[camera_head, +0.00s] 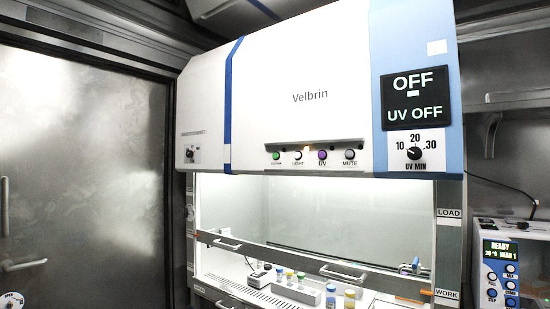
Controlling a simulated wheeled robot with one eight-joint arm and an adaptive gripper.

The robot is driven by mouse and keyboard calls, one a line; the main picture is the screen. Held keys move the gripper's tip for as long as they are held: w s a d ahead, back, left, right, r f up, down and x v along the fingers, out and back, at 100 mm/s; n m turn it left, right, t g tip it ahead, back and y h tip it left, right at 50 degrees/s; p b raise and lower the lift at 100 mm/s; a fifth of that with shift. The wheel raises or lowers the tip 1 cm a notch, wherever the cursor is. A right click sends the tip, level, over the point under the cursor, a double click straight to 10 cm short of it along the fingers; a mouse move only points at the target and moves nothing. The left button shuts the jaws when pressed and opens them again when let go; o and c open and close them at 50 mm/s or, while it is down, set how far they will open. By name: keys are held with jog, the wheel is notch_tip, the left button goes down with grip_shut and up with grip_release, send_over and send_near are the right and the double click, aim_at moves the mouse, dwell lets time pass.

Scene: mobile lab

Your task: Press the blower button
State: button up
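A white and blue cabinet (270,95) marked Velbrin fills the middle of the head view. A row of round controls sits low on its front panel. The leftmost is a green button (276,155); the small label under it is too small to read. Right of it are a white LIGHT button (298,155), a purple UV button (322,155) and a dark MUTE button (350,155). A small yellowish lamp glows above the row. The display (414,98) reads OFF and UV OFF. My gripper is not in view.
The sash opening is below the panel, with handles along its frame (345,272). Bottles (331,295), a rack and a small device stand inside. A UV MIN dial (414,153) is at the right. A metal door (80,180) is left; a white device (510,265) reading READY is right.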

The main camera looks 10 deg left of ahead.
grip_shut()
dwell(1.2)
